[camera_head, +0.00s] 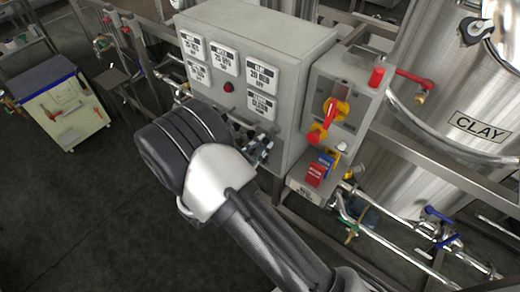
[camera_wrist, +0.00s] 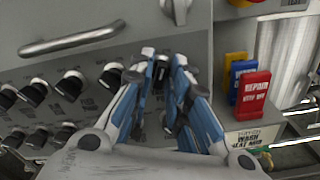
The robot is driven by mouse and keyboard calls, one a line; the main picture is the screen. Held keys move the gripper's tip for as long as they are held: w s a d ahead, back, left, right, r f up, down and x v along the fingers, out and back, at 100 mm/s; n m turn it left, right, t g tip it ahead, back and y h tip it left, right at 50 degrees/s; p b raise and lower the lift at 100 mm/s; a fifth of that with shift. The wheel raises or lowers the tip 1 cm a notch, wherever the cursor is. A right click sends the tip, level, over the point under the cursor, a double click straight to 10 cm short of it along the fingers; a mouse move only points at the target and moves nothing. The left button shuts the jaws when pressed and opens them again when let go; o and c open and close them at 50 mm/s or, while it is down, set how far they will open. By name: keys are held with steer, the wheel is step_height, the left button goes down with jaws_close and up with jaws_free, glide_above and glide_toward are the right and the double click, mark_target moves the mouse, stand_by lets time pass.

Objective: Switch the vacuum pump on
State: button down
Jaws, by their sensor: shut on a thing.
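A grey control cabinet (camera_head: 278,35) stands in the middle of the head view, with several display plates and a red button (camera_head: 228,87) on its front. In the wrist view its panel (camera_wrist: 30,20) carries rows of black rotary knobs, such as one knob (camera_wrist: 69,86) at left. My gripper (camera_wrist: 163,62) is at the right end of the upper row, its fingers shut on a black knob (camera_wrist: 161,72). The fingers hide most of this knob and its label, so I cannot tell its setting or whether it is the vacuum pump's. In the head view my gripper (camera_head: 262,146) is at the cabinet's lower front.
A metal handle (camera_wrist: 75,40) sticks out above the knobs. To the right are a red-and-yellow switch (camera_head: 334,110), a red tag (camera_wrist: 253,95) and a blue tag (camera_wrist: 240,70). A steel tank labelled CLAY (camera_head: 440,80) and pipes stand further right.

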steer(key=shift+m, duration=0.6)
steer(key=shift+b, duration=0.35)
steer(key=c, duration=1.7)
jaws_free()
steer(key=shift+a, duration=0.1)
steer(key=v, duration=1.2)
